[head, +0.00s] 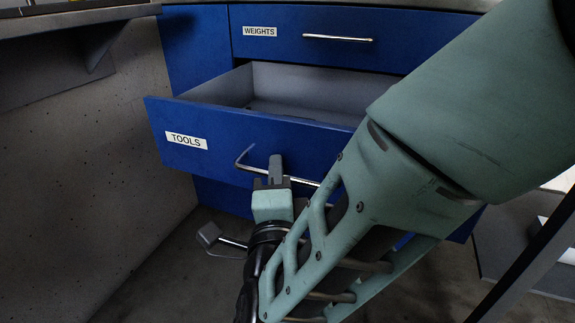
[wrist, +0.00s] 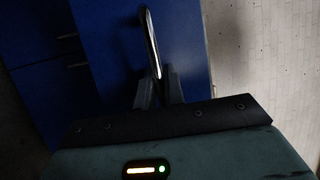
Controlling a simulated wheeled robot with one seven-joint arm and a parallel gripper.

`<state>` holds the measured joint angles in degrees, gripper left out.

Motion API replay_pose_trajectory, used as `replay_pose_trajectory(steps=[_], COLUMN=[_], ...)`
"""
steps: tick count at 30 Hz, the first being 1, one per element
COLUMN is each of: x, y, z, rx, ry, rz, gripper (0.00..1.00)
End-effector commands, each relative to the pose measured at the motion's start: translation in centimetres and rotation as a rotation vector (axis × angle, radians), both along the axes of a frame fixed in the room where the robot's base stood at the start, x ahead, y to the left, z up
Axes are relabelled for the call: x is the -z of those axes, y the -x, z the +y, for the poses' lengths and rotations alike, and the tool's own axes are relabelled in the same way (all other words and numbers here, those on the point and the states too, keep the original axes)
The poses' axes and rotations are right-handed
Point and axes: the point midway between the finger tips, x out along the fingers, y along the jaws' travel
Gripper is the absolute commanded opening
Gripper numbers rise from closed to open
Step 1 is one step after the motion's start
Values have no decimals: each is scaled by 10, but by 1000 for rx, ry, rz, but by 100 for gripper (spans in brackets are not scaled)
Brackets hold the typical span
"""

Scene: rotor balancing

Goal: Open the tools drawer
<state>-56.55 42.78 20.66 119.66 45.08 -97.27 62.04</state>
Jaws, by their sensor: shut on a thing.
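The blue tools drawer (head: 230,148), with a white TOOLS label, stands pulled out from the cabinet in the head view. Its grey inside shows behind the front panel, and part of it is hidden by my arm. My gripper (head: 277,172) is shut on the drawer's metal handle (head: 243,160). In the wrist view, the handle (wrist: 150,38) runs between the two fingers of my gripper (wrist: 159,88), against the blue drawer front (wrist: 188,45).
The closed weights drawer (head: 275,47) with its own bar handle (head: 338,38) is above. A concrete wall (head: 90,150) and a worktop (head: 75,20) are at left.

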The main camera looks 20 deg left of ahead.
Motion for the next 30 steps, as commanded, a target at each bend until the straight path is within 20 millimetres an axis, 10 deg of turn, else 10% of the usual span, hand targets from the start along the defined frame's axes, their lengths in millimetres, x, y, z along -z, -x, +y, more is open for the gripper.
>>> replay_pose_trajectory(steps=[7, 10, 22, 30], x=[1, 1, 1, 9], y=[0, -1, 6, 54], z=[-1, 0, -2, -20], rx=[2, 2, -1, -3], ry=[1, 1, 2, 4], rz=[2, 2, 2, 4], gripper=[0, 33, 33, 33])
